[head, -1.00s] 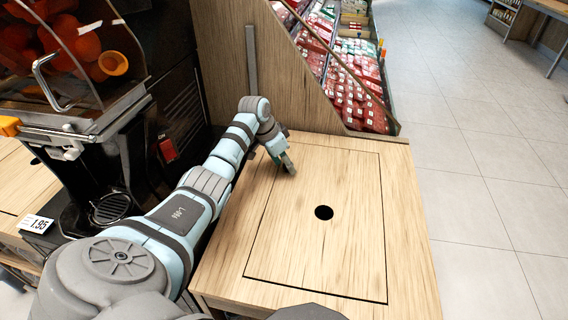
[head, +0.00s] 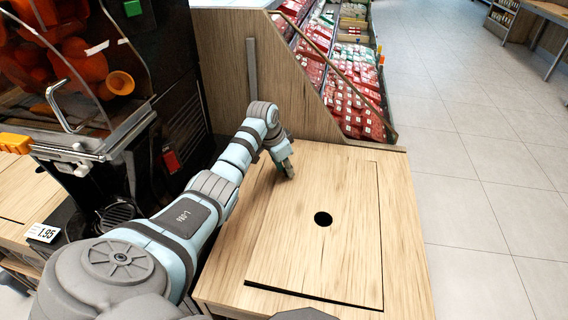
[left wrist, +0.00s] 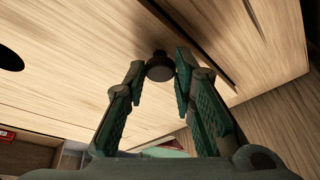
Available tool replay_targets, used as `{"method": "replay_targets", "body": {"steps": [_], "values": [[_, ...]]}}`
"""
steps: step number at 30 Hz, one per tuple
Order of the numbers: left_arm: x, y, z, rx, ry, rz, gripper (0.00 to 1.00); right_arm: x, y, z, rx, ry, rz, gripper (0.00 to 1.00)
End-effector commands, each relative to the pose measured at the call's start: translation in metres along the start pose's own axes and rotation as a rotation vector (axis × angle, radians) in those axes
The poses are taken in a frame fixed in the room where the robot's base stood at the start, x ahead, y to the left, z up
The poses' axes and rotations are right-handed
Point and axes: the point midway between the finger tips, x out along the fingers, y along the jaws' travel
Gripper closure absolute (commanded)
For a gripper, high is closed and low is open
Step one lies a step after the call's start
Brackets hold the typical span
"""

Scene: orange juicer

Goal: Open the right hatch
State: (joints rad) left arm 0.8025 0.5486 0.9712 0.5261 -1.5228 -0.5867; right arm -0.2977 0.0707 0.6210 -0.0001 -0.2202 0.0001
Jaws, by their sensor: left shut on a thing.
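The hatch (head: 335,262) is a wooden panel with a round black hole, set in the top of the wooden counter; it also shows in the left wrist view (left wrist: 75,65). A dark line runs along its near and right edges. My left gripper (head: 287,171) is at the hatch's far left part, pointing down. I cannot tell whether the panel is raised. My right gripper is out of view.
An orange juicer (head: 85,110) with a clear cover and metal handle stands to the left. A wooden partition (head: 225,70) rises behind the counter, with shelves of red packs (head: 350,100) beyond. Open tiled floor (head: 480,190) lies to the right.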

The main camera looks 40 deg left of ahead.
Motion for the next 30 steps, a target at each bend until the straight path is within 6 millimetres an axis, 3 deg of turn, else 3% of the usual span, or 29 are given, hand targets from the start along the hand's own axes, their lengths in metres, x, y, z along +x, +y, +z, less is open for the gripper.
{"method": "replay_targets", "body": {"steps": [1,6,12,21,30], "values": [[-0.019,0.001,-0.009,0.007,-0.014,-0.014,1.00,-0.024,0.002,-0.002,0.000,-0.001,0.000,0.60],[-0.050,0.007,-0.029,0.040,-0.094,-0.088,1.00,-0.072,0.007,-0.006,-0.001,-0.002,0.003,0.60],[-0.081,0.019,-0.055,0.082,-0.199,-0.187,1.00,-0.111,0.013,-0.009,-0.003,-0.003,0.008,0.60],[-0.106,0.037,-0.085,0.129,-0.326,-0.306,1.00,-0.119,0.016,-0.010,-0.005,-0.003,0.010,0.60],[-0.116,0.045,-0.098,0.147,-0.378,-0.353,1.00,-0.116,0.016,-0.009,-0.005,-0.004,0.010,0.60]]}}
